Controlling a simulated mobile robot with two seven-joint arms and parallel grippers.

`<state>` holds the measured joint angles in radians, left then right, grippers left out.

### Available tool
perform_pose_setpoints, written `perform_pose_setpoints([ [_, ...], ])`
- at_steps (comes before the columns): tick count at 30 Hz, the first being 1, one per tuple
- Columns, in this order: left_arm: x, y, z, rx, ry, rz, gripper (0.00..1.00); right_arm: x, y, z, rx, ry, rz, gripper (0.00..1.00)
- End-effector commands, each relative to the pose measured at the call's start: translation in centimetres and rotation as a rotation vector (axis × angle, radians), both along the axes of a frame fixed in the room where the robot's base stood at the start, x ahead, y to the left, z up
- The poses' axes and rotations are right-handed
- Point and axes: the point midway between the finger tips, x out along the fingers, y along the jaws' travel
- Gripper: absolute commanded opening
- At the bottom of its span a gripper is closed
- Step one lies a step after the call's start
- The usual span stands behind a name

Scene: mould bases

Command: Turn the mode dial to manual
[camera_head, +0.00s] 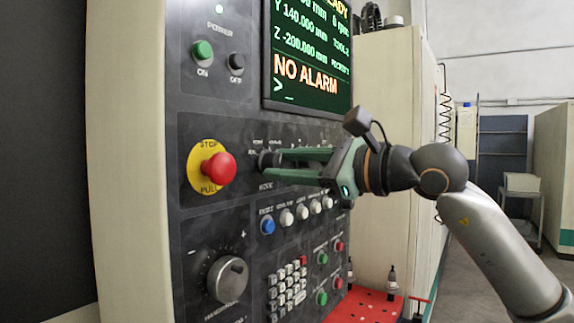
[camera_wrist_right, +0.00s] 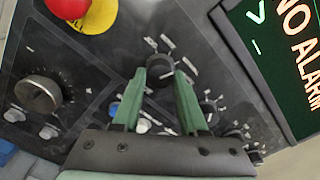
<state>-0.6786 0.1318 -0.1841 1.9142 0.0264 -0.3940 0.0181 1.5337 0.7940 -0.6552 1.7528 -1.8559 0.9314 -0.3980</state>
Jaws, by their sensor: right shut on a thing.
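The mode dial (camera_head: 268,161) is a small black knob on the dark control panel (camera_head: 220,110), below the screen and right of the red stop button. My right gripper (camera_head: 280,163) comes in from the right with its green fingers shut on the dial. In the right wrist view the dial (camera_wrist_right: 159,68) sits between the two fingertips (camera_wrist_right: 160,80), with white label marks around it. The labels are too small to read, so I cannot tell which mode it points at. My left gripper is not in view.
A red stop button (camera_head: 218,168) on a yellow disc sits left of the dial. Below are a blue button (camera_head: 267,225) and several white ones, a large handwheel (camera_head: 228,279) and a keypad (camera_head: 288,288). The screen (camera_head: 310,55) reads NO ALARM. A red tray (camera_head: 365,308) juts out below.

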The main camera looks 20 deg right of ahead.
Motion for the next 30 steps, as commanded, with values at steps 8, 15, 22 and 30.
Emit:
perform_pose_setpoints([
  [8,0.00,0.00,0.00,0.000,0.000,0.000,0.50,-0.03,-0.01,0.14,-0.006,-0.009,0.000,0.00],
  [15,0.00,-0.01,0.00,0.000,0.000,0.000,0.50,-0.03,-0.01,0.13,-0.005,-0.008,0.000,0.50],
  [22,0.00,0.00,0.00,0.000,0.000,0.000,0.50,-0.02,-0.01,0.07,-0.006,-0.007,0.001,0.72],
  [30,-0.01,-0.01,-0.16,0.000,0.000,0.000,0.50,-0.22,-0.19,-0.01,-0.006,-0.007,0.000,0.72],
])
